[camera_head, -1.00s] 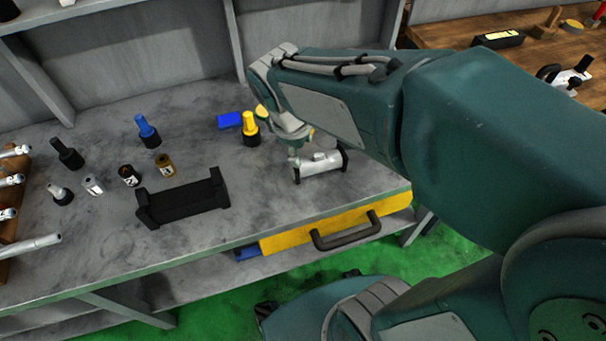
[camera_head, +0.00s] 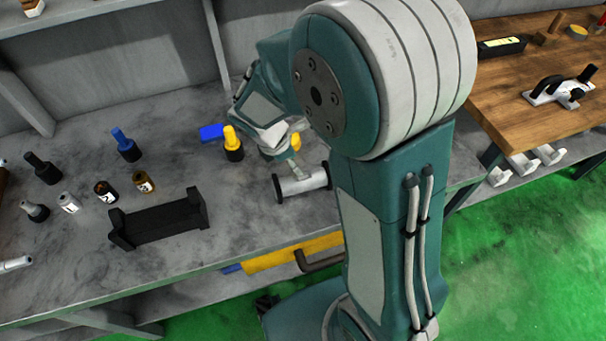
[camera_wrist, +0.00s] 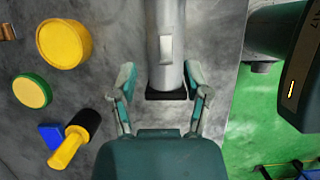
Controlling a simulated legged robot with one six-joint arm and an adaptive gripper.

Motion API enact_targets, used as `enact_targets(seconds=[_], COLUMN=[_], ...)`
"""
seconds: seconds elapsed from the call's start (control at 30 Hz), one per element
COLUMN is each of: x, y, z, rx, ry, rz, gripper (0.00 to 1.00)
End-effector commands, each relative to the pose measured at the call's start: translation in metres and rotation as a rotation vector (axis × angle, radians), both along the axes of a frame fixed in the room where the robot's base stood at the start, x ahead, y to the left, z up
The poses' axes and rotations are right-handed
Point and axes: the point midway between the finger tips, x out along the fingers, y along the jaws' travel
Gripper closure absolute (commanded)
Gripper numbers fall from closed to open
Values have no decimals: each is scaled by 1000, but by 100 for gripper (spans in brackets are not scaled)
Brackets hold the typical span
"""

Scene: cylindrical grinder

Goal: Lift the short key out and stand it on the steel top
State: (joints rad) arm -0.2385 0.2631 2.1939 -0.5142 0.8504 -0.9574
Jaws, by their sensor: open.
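The short key (camera_wrist: 165,49) is a small pale block seated in the side of a silver shaft (camera_wrist: 166,22) in the wrist view. In the head view the shaft (camera_head: 303,181) lies on black end supports near the front of the grey steel top (camera_head: 250,222), and the key cannot be made out. My gripper (camera_wrist: 160,82) is open and empty. Its two fingers are spread either side of the near end of the shaft, with the key beyond the fingertips. In the head view my arm partly hides my gripper (camera_head: 284,158).
A black cradle (camera_head: 160,222) and several bottles are further left. A wooden table (camera_head: 500,105) is at right. The front of the steel top is clear.

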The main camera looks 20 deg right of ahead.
Motion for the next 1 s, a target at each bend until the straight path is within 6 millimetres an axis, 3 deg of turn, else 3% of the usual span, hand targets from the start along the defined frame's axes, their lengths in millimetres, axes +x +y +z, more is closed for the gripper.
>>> enact_targets(seconds=[0.3, 0.6, 0.73, 0.77, 1.0], x=[-6, -6, -6, -6, -6], y=[-13, -16, -16, -16, -14], z=[-42, -47, -46, -47, -48], rx=[-3, 0, 0, -1, -1], ry=[3, -1, -1, -1, 1], rz=[-1, 0, 0, 0, 1], gripper=[39, 39, 96, 100, 100])
